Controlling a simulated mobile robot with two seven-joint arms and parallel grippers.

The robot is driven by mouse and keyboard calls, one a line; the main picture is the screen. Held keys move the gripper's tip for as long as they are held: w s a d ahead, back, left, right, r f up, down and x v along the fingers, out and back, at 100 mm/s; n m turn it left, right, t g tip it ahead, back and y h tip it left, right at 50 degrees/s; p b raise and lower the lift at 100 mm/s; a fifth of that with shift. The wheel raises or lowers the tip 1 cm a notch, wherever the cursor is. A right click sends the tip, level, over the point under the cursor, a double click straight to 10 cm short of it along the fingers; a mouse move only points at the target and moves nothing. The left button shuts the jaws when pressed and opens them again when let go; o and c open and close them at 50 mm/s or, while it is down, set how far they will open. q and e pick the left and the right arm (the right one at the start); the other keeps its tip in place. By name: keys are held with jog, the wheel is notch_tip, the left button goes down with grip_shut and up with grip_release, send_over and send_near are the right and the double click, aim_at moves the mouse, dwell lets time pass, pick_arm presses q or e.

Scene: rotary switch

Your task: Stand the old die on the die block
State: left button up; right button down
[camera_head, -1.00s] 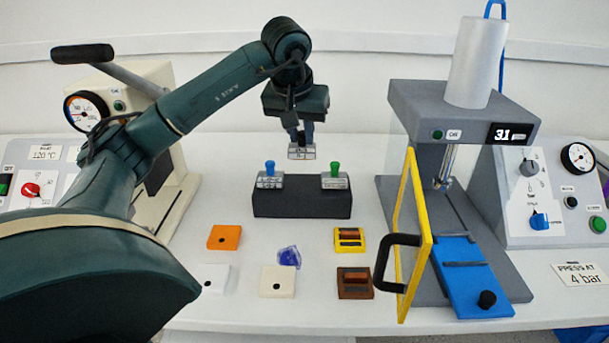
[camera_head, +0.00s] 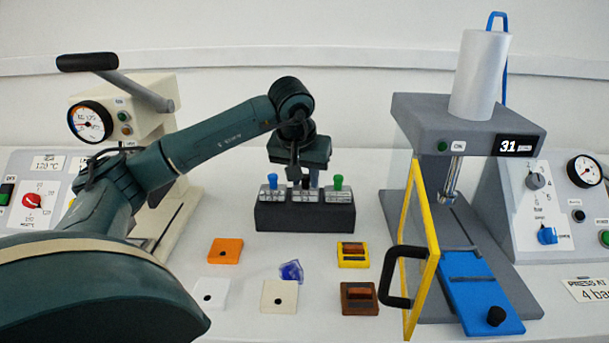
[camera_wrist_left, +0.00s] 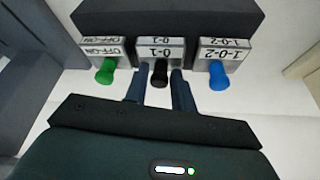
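The die block (camera_head: 305,218) is a dark block at the middle back of the table. The die I held, a silver one marked 0-1 (camera_wrist_left: 160,47) with a black knob (camera_wrist_left: 160,73), stands upright in its middle place; it also shows in the head view (camera_head: 305,195). Silver dies with a blue knob (camera_head: 272,181) and a green knob (camera_head: 338,182) stand on either side. My left gripper (camera_head: 306,178) is low over the middle die. In the wrist view its fingers (camera_wrist_left: 160,82) stand apart on both sides of the black knob, with gaps showing. My right gripper is not in view.
A press (camera_head: 468,130) with a yellow-framed guard (camera_head: 423,250) and blue slide (camera_head: 481,298) stands at right. A cream lever machine (camera_head: 140,130) is at left. Orange (camera_head: 225,251), cream (camera_head: 279,297), yellow (camera_head: 352,263) and brown (camera_head: 359,310) pieces and blue crumpled film (camera_head: 291,271) lie in front.

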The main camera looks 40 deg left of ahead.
pick_arm(q)
jog(key=o, duration=0.3)
jog(key=shift+r, duration=0.35)
jog(key=p+v, duration=0.1)
jog(key=v, duration=0.6)
notch_tip(320, 180, up, 4)
jog(key=p, duration=0.1)
send_over(301, 195)
jog(key=s+d, duration=0.1)
jog(key=s, duration=0.1)
jog(key=shift+r, duration=0.15)
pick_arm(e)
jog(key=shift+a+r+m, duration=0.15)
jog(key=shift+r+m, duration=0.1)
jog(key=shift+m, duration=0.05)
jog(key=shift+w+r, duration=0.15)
